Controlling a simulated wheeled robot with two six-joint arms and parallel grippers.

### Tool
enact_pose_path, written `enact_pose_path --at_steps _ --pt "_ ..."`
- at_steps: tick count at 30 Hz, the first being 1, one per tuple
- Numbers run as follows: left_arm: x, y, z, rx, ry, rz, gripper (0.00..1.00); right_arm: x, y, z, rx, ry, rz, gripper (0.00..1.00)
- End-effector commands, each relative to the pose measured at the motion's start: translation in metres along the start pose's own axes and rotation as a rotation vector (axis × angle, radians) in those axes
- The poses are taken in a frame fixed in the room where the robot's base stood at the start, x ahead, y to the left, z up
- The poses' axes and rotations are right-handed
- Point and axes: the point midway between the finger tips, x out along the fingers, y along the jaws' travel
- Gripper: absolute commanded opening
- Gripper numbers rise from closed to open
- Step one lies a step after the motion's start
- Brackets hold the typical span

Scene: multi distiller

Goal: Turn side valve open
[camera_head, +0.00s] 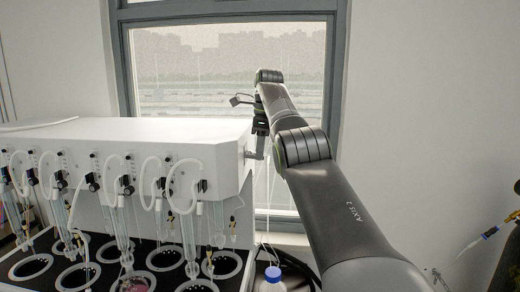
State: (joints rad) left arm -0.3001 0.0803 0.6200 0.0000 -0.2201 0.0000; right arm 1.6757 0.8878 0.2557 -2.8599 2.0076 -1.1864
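The multi distiller (210,152) is a long white housing on the left with a row of black valves and white tubes along its front. A small grey side valve (251,155) sticks out of its right end. My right gripper (260,132) is at that end, just above and against the side valve in the picture. It is small and partly hidden by my own arm, so I cannot tell whether its fingers are open or touch the valve. My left gripper is not in view.
Glass tubes hang over a black rack with round white-rimmed holes (165,258) below the housing. A blue-capped bottle (273,275) stands below the right end, with thin tubes above it. A window (200,75) is behind. A dark cylinder (508,262) stands at the far right.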

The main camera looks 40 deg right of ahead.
Motion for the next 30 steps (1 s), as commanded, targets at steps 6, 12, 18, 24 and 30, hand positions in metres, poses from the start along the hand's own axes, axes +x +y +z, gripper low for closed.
enact_pose_path --at_steps 6,12,18,24,30 --pt "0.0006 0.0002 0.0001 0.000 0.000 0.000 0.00 0.0054 0.0010 -0.0013 0.001 0.010 0.013 0.00" --pt "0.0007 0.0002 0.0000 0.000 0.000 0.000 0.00 0.0057 0.0012 -0.0014 0.001 0.010 0.014 0.10" --pt "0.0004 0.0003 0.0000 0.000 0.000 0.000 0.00 0.0038 0.0008 -0.0008 0.001 0.007 0.009 0.25" --pt "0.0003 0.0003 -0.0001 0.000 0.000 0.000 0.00 0.0026 0.0006 -0.0006 0.000 0.005 0.007 0.25" --pt "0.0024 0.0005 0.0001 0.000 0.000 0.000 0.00 0.0033 0.0004 -0.0008 0.001 -0.001 0.006 0.25"
